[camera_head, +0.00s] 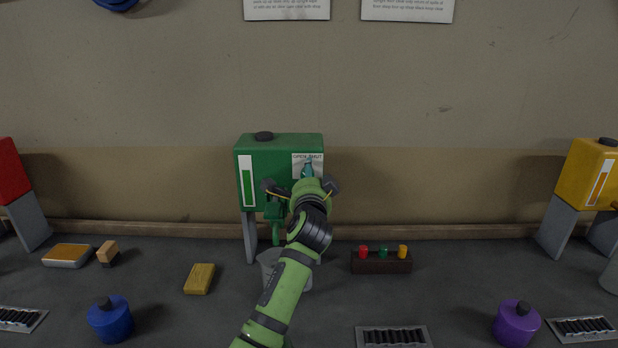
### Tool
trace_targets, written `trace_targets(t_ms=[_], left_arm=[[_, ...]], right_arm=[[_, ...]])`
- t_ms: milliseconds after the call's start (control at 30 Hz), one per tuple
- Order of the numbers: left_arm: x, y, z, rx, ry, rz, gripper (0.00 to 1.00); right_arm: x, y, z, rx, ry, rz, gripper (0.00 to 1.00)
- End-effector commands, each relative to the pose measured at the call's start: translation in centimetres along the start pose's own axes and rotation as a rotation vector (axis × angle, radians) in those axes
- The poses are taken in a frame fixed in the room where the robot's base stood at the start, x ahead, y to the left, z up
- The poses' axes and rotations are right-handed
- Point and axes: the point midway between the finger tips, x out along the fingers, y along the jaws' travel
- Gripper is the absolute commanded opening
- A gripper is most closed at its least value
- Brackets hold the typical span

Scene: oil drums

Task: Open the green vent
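A green tank (268,146) stands on grey legs against the wall, in the middle of the head view. Its front has a white plate (299,157) marked OPEN SHUT, with a teal lever (308,170) that points roughly up. A dark round cap (264,135) sits on the tank's top, and a green tap (275,211) hangs below its front. My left gripper (301,184) is in front of the tank, just below the lever, with its fingers spread wide. It hides the lever's lower part. I cannot tell whether it touches the lever. My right gripper is out of view.
A grey bucket (268,261) stands under the tap, partly behind my arm. A rack (380,262) with coloured plugs is to its right, a yellow block (200,279) to its left. Red (10,173) and yellow (586,172) tanks stand at the sides. Blue (111,320) and purple (516,325) containers are in front.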

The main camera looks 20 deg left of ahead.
Motion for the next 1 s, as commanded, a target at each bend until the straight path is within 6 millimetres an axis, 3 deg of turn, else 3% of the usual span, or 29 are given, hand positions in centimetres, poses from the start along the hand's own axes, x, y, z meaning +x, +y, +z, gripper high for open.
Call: trace_targets(t_ms=[367, 800, 1000], left_arm=[[-0.9, -0.2, 0.2, 0.003, -0.004, -0.006, 0.55], [-8.6, -0.1, -0.1, 0.002, -0.001, -0.003, 0.55], [-11.2, 0.0, -0.2, 0.003, -0.001, -0.002, 0.55]], right_arm=[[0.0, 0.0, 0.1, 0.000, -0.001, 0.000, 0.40], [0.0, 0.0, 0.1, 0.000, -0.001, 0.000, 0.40], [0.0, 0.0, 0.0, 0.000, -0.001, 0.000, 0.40]])
